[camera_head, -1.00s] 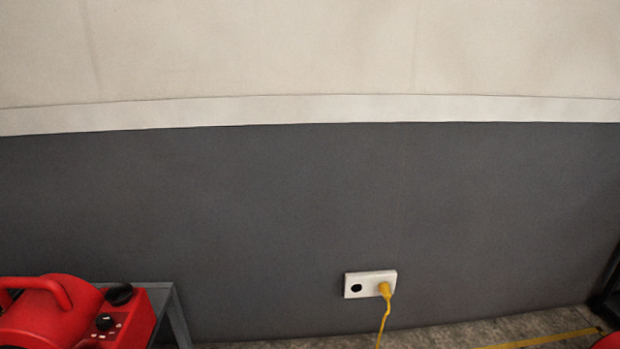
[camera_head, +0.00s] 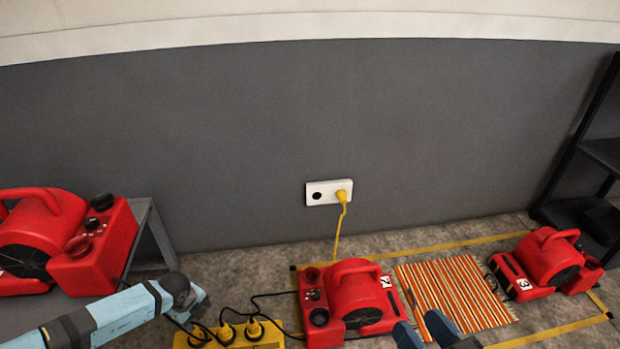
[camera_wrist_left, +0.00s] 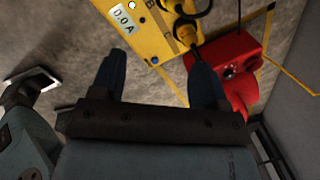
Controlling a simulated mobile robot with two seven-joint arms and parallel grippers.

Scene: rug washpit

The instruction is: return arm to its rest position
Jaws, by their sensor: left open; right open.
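The box also shows in the head view (camera_head: 262,338), partly cut off.
Red blowers stand on the left grey stand (camera_head: 152,232), on the floor in the middle (camera_head: 358,292) and at right (camera_head: 548,258). A striped rug (camera_head: 458,292) lies inside yellow floor tape. A yellow plug and cord hang from the wall socket (camera_head: 328,192). Black shelving (camera_head: 580,150) stands at right.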

